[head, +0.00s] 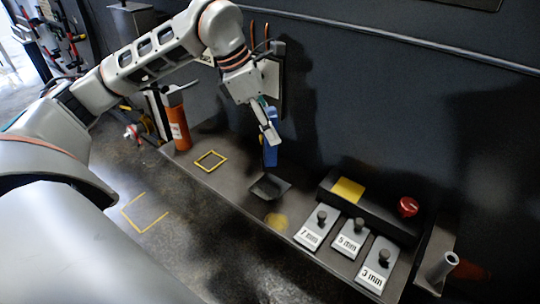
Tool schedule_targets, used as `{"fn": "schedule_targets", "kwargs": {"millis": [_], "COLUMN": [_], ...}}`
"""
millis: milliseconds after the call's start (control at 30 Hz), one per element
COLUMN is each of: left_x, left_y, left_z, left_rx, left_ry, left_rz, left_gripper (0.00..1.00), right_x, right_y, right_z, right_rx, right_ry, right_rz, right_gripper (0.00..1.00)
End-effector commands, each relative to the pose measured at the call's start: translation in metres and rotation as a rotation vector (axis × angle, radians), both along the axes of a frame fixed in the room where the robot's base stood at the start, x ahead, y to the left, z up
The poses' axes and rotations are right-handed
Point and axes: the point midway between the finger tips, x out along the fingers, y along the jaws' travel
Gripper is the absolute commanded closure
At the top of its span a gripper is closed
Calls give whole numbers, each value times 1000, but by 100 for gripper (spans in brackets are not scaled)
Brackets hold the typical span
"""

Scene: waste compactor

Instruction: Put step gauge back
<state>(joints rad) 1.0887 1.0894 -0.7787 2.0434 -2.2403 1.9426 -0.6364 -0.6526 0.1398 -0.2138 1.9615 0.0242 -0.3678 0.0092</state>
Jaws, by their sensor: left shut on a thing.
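My left gripper (268,137) hangs above the dark bench, near the wall. It is shut on a slim blue piece (271,154), held upright with its lower end close to the bench top; I cannot tell whether it touches. The gripper hides part of the blue piece. Grey blocks with dark knobs stand in a row at the right, marked 7 mm (310,236), 5 mm (348,244) and 3 mm (375,275). I cannot tell which thing is the step gauge. My right gripper is not in view.
A small dark tray (268,187) lies just below the blue piece. A yellow square outline (211,160) and an orange cylinder (179,128) are to the left. A dark box with a yellow patch (348,190) and a red button (407,207) stand to the right.

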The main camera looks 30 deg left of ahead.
Motion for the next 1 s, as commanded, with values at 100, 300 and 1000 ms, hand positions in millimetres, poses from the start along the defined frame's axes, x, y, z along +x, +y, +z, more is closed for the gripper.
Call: {"fn": "schedule_targets", "kwargs": {"millis": [100,300,1000], "left_x": [-1,0,1], "left_y": [0,0,0], "left_z": [-26,-44,-85], "left_rx": [1,0,0], "left_ry": [4,-1,-1], "left_rz": [1,1,0], "left_gripper": [99,99,99], "right_x": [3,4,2], "right_y": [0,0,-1], "right_z": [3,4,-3], "right_rx": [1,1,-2], "right_ry": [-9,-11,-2], "right_rz": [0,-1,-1], "right_gripper": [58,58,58]}}
